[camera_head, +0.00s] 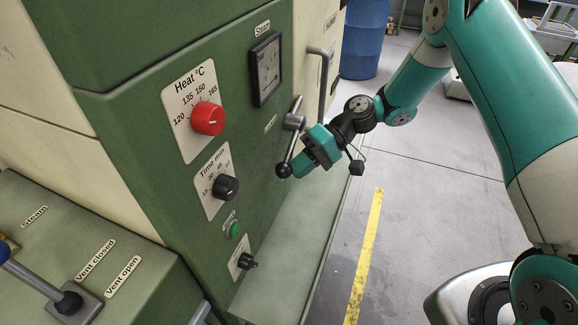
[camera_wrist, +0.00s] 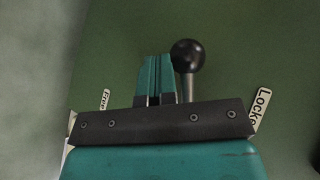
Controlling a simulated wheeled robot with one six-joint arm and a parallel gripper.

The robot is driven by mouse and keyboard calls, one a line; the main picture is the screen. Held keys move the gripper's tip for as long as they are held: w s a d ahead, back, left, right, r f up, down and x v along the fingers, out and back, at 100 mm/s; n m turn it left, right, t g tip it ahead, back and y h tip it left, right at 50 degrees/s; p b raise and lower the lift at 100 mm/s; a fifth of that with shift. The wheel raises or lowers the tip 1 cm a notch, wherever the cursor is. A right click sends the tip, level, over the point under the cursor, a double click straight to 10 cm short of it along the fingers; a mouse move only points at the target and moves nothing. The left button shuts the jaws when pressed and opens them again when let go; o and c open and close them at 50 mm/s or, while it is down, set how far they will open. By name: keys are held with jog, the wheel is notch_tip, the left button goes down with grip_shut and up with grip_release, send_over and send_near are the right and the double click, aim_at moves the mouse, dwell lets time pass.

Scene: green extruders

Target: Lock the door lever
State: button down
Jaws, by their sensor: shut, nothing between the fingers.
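The door lever (camera_head: 291,146) is on the green machine front, with a grey hub and a rod running down to a black ball knob. My gripper (camera_head: 301,165) is just right of the rod in the head view, its teal fingers pointing at the panel. In the wrist view the fingers (camera_wrist: 158,78) are together and empty, directly left of the lever's ball knob (camera_wrist: 187,55). I cannot tell if they touch the rod. A "Free" label (camera_wrist: 104,99) is at the left and a partly hidden "Locked" label (camera_wrist: 262,106) at the right.
The panel has a red heat knob (camera_head: 208,118), a black time knob (camera_head: 226,187), a green button (camera_head: 235,229) and a steam gauge (camera_head: 267,69). A grey vertical handle (camera_head: 323,80) stands out above the lever.

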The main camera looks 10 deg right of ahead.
jog(key=shift+s+a+r+p, duration=0.1)
jog(key=shift+s+r+p, duration=0.15)
jog(key=shift+r, duration=0.4)
jog(key=shift+s+a+r+p, duration=0.15)
jog(key=shift+r+p, duration=0.1)
jog(key=shift+r, duration=0.35)
jog(key=w+d+f+b, duration=0.1)
jog(key=w+d+b, duration=0.1)
jog(key=d, duration=0.3)
jog(key=w+d+f+b, duration=0.2)
jog(key=d, duration=0.4)
jog(key=shift+d+f+b, duration=0.2)
jog(key=shift+d+b, duration=0.05)
jog(key=shift+b, duration=0.1)
